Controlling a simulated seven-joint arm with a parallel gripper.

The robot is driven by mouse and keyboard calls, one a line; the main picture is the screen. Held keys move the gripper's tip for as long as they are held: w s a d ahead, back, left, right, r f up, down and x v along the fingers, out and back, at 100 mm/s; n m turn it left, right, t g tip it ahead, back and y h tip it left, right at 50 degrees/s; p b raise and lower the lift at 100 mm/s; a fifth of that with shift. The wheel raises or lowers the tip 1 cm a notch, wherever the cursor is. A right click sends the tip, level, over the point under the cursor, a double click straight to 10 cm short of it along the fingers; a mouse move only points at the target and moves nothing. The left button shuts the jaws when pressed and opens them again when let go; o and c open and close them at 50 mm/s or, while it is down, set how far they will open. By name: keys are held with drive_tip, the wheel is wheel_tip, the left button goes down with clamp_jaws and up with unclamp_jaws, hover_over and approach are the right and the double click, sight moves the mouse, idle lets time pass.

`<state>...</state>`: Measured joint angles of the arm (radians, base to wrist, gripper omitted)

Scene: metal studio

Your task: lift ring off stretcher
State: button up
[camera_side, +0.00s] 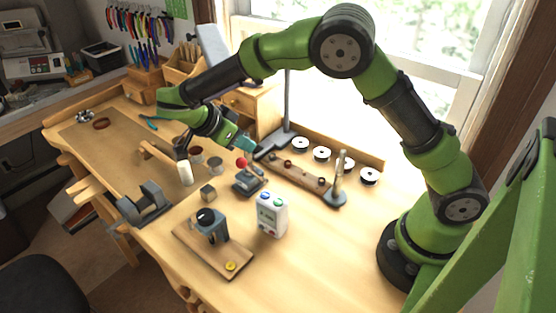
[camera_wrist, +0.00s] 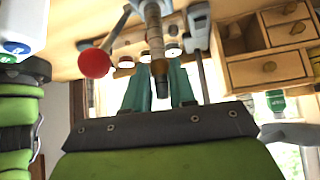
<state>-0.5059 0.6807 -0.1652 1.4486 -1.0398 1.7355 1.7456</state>
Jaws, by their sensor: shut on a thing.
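The ring stretcher (camera_side: 247,184) is a small dark grey device with a red ball on its lever, standing mid-bench. In the wrist view its red ball (camera_wrist: 95,64) is at left and its banded, tapered rod (camera_wrist: 155,40) points toward my gripper. My gripper (camera_side: 243,145) is just above the stretcher, tilted down. Its two teal fingers (camera_wrist: 158,88) straddle the rod's tip in the wrist view, shut on the ring. The ring itself is hard to make out between the fingers, and I cannot tell whether it still touches the rod.
A white box with coloured buttons (camera_side: 271,215) stands in front of the stretcher. Behind are a wooden rack (camera_side: 297,174), a stand (camera_side: 337,190) and white discs (camera_side: 322,154).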

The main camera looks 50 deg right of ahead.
drive_tip(key=shift+r, duration=0.8)
drive_tip(key=shift+r, duration=0.1)
drive_tip(key=shift+r, duration=1.05)
wheel_tip(320, 180, up, 2)
drive_tip(key=shift+r, duration=0.1)
